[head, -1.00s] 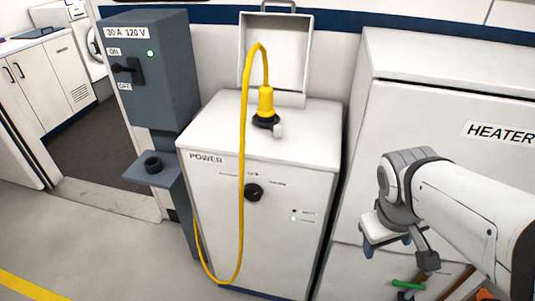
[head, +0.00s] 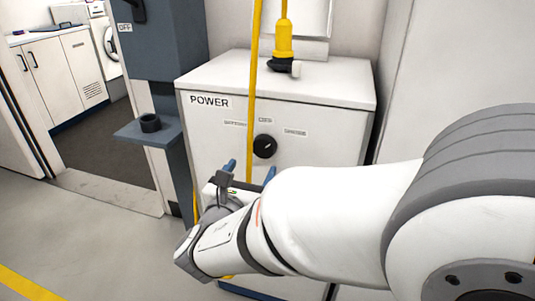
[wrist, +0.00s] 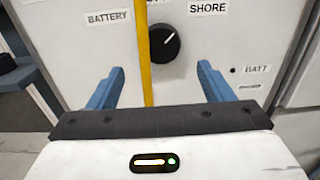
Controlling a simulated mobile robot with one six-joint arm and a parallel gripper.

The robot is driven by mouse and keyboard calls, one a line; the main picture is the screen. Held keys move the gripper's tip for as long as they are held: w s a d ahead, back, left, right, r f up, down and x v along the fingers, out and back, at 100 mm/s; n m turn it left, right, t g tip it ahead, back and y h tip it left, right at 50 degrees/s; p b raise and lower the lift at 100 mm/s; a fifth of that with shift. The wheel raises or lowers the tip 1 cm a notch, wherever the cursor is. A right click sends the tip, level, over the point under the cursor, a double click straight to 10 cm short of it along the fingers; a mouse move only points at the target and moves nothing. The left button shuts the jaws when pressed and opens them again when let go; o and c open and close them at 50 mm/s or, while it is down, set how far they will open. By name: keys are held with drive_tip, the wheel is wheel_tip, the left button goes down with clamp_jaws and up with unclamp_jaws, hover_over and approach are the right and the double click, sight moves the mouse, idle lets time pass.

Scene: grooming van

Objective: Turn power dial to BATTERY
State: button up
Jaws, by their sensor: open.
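The round black power dial (head: 265,146) is on the front of the white POWER cabinet (head: 330,165), and shows at upper middle in the wrist view (wrist: 164,43). Its white pointer mark points up and to the right there, toward the SHORE label (wrist: 208,8). The BATTERY label (wrist: 108,18) is to the dial's left. A middle label is partly cut off. My gripper (head: 250,170) is open, just below and in front of the dial. Its blue fingers (wrist: 160,70) are apart, below the dial and not touching it.
A yellow cable (head: 251,100) hangs down the cabinet front. In the wrist view it passes left of the dial, between my fingers. Its yellow plug (head: 284,42) stands on the cabinet top. A blue-grey box (head: 165,45) and shelf (head: 145,132) stand at left.

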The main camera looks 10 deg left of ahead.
sight(262, 150)
drive_tip(key=w, duration=0.2)
drive_tip(key=w+b, duration=0.1)
drive_tip(key=w, duration=0.4)
drive_tip(key=shift+w+d, duration=0.15)
drive_tip(key=shift+d, duration=0.2)
